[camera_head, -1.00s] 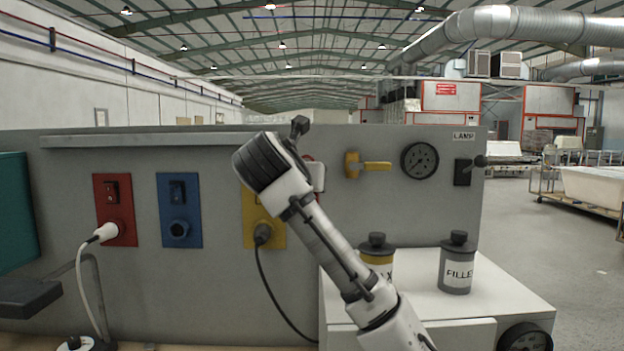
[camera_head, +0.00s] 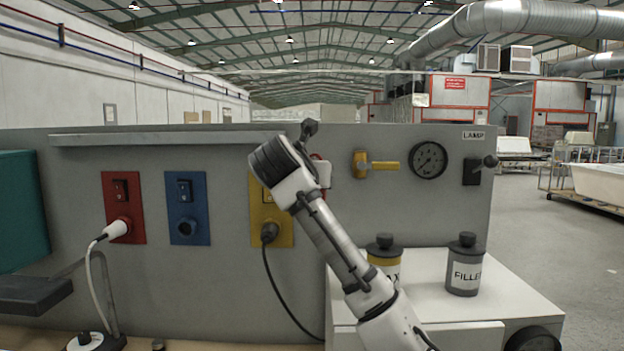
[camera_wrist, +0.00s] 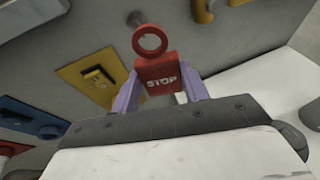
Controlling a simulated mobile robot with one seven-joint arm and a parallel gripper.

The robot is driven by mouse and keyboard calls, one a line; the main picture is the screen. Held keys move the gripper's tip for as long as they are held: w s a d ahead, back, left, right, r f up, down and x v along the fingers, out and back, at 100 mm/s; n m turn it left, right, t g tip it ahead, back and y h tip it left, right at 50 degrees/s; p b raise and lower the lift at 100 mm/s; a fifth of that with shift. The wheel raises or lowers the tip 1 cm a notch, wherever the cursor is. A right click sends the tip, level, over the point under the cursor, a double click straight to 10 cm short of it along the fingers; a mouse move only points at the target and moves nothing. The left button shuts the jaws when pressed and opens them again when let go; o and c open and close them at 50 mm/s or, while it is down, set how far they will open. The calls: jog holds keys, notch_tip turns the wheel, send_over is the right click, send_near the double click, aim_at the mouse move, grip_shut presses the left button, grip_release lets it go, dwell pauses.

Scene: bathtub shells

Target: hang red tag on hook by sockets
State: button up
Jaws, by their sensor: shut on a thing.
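The red tag (camera_wrist: 161,76) reads STOP and has a red ring (camera_wrist: 150,40) at its top. My gripper (camera_wrist: 161,88) is shut on the tag's body, with a purple finger on each side. A metal hook (camera_wrist: 136,19) on the grey panel shows just above and left of the ring in the wrist view; I cannot tell whether they touch. In the head view a sliver of red (camera_head: 323,168) shows beside my wrist, which hides most of the tag, the fingers and the hook. The red socket (camera_head: 124,207), blue socket (camera_head: 187,208) and yellow socket (camera_head: 284,232) are left of or behind my arm.
A yellow valve handle (camera_head: 380,165), a gauge (camera_head: 429,159) and a lamp switch (camera_head: 473,171) sit on the panel at right. A FILLER canister (camera_head: 465,268) and another canister (camera_head: 384,251) stand on the white cabinet (camera_head: 505,300). Cables hang from the red and yellow sockets.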

jog(key=w+f+p, duration=0.1)
jog(key=w, duration=0.5)
jog(key=shift+w+f+p, duration=0.3)
jog(key=shift+w+f, duration=0.05)
jog(key=shift+w, duration=0.05)
dwell(0.4)
dwell(0.6)
jog(key=o, duration=1.1)
jog(key=shift+c, duration=0.2)
